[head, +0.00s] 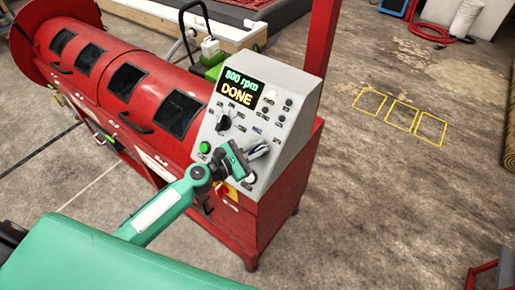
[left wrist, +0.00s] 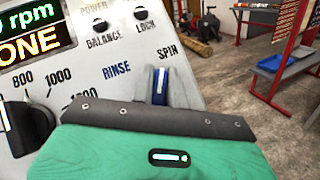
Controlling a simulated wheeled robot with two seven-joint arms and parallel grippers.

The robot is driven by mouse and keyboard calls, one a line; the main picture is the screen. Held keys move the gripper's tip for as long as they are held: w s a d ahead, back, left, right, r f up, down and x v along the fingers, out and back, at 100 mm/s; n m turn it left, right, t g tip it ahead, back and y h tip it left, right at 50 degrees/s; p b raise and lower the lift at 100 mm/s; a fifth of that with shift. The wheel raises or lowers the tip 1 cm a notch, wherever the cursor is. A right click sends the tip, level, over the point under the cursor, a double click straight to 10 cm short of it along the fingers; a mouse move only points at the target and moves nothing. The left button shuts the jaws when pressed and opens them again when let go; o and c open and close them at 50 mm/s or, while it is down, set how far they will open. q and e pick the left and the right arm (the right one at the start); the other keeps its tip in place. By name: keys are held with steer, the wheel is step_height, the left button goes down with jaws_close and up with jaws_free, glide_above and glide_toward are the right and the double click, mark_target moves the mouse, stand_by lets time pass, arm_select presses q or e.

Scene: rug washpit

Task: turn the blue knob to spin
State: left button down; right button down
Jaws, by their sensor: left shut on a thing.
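The sloped grey control panel (head: 293,84) sits on the red machine. My left gripper (head: 250,156) is at the panel's lower part. In the left wrist view, the blue knob (left wrist: 160,86) shows between the fingers of this gripper (left wrist: 160,88), which is shut on it. The blue RINSE label (left wrist: 117,69) is left of the knob and the SPIN label (left wrist: 168,52) is just above it. The knob's lower part is hidden by the gripper, and I cannot tell exactly where it points. My right gripper is in neither view.
The lit display (head: 239,91) reads 800 rpm and DONE. A black dial (head: 222,123) and a green button (head: 205,148) are close to my gripper on the left. The red drum (head: 120,80) lies behind. Open floor with yellow outlines (head: 401,112) is at the right.

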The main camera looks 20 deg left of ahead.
arm_select(q)
steer(key=shift+s+f, duration=0.15)
steer(key=shift+f, duration=0.35)
steer(key=c, duration=1.4)
jaws_free()
steer(key=shift+r, duration=0.15)
steer(key=shift+a, duration=0.1)
steer(key=shift+s+a+b, duration=0.3)
steer(key=b+v, duration=0.5)
steer(key=v, duration=0.7)
steer(key=shift+s+a+b, duration=0.2)
steer(key=shift+a+b, duration=0.15)
steer(key=shift+b, duration=0.05)
